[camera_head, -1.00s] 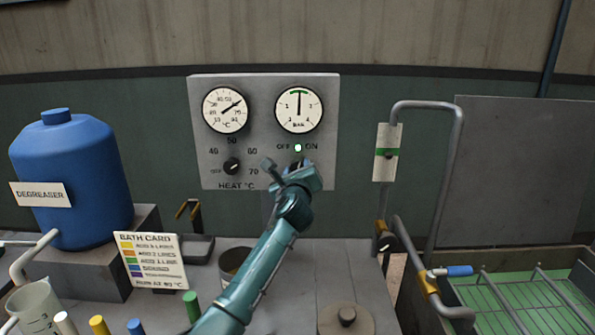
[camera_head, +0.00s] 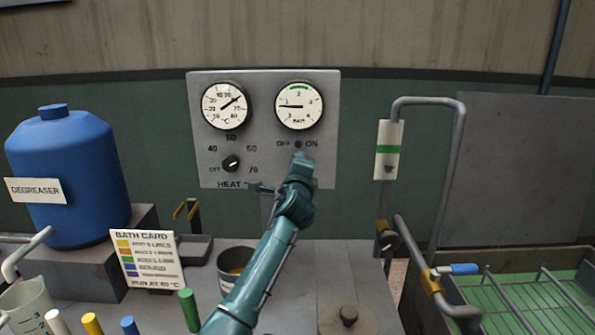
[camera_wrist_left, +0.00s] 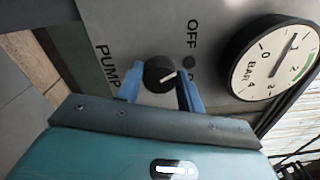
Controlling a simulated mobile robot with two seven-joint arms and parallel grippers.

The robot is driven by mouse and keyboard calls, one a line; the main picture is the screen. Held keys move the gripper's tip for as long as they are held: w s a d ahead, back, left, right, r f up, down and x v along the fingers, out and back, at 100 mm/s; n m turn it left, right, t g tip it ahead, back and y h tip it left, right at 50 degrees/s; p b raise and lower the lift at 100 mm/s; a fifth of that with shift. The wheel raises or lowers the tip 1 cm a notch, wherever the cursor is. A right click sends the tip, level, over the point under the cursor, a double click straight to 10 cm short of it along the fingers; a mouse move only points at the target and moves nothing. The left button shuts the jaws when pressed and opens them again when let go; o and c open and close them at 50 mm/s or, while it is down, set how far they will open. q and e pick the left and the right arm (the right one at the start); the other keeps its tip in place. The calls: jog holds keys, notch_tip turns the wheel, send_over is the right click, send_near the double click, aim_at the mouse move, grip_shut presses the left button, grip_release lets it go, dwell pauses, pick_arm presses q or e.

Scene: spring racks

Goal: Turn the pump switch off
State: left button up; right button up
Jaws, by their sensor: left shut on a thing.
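The pump switch is a small black knob (camera_wrist_left: 158,74) on the grey control panel (camera_head: 265,180). Its white mark points toward the OFF side in the left wrist view. The blue fingers of my left gripper (camera_wrist_left: 161,88) are closed on either side of the knob. In the head view my left gripper (camera_head: 300,162) hides the knob, below the OFF and ON labels. The small lamp (camera_head: 298,144) between those labels is dark. My right gripper is out of view.
The heat knob (camera_head: 231,163) and temperature gauge (camera_head: 226,106) are left of my gripper. A blue degreaser drum (camera_head: 65,165), bath card (camera_head: 146,260) and open pot (camera_head: 235,268) stand left. A bent pipe (camera_head: 457,150) and green-floored tank (camera_head: 540,300) are right.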

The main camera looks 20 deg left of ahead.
pick_arm(q)
jog(key=shift+n, duration=0.3)
dwell(0.4)
jog(key=o, duration=1)
jog(key=shift+s, duration=0.15)
jog(key=b+v, duration=0.1)
jog(key=v, duration=1.2)
jog(key=shift+f, duration=0.1)
